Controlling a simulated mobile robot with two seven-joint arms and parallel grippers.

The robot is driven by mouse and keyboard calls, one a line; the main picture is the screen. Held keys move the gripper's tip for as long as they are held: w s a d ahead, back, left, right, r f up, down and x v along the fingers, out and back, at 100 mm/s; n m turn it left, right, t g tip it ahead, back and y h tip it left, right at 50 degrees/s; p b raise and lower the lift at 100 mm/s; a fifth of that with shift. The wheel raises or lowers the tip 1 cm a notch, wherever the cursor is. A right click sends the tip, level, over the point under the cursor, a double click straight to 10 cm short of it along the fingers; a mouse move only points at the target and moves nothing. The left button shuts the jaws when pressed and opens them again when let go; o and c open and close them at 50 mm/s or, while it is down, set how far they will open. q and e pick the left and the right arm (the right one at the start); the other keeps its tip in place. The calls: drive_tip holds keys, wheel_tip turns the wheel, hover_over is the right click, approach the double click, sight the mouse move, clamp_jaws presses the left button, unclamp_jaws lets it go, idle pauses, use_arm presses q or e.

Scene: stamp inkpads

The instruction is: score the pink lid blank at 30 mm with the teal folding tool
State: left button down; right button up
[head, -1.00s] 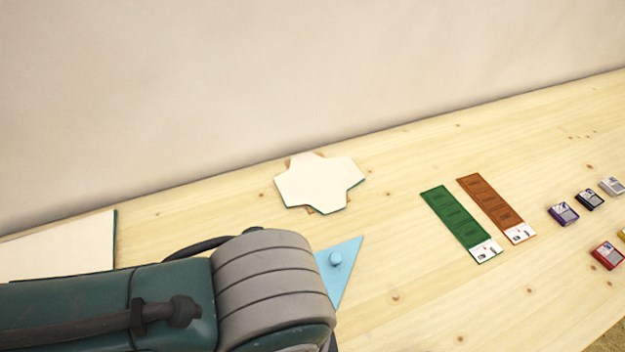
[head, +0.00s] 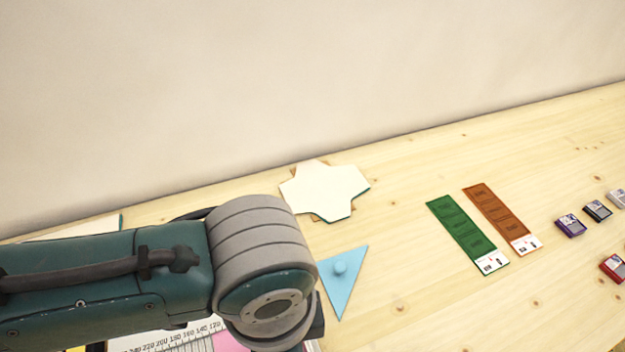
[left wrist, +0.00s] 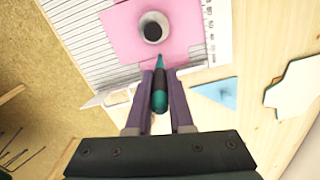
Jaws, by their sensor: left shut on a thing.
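The teal folding tool (left wrist: 159,88) stands between the purple fingers of my left gripper (left wrist: 160,95) in the left wrist view, and the gripper is shut on it. Its thin tip is at the near edge of the pink lid blank (left wrist: 118,40); I cannot tell whether it touches. The blank lies flat on a white board with ruled lines and a scale (left wrist: 78,20). A sliver of the blank shows in the head view (head: 232,343), with the numbered scale (head: 178,338) beside it. My left arm hides the rest there. My right gripper is not in view.
A round piece (left wrist: 152,30) with a dark centre sits on the blank. A light blue triangle with a knob (head: 343,280) lies to the right. Cross-shaped cream blanks (head: 325,190), green (head: 466,232) and brown (head: 500,217) strips and several small inkpads (head: 570,225) lie beyond.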

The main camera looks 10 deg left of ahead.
use_arm(q)
drive_tip(key=shift+w, duration=0.15)
drive_tip(key=shift+w+a+f+b, duration=0.1)
drive_tip(key=shift+w+a+b, duration=0.2)
drive_tip(key=shift+w+a, duration=0.4)
drive_tip(key=shift+w, duration=0.2)
drive_tip(key=shift+w+a, duration=0.55)
drive_tip(key=shift+w, duration=0.1)
drive_tip(key=shift+w, duration=0.25)
idle(0.4)
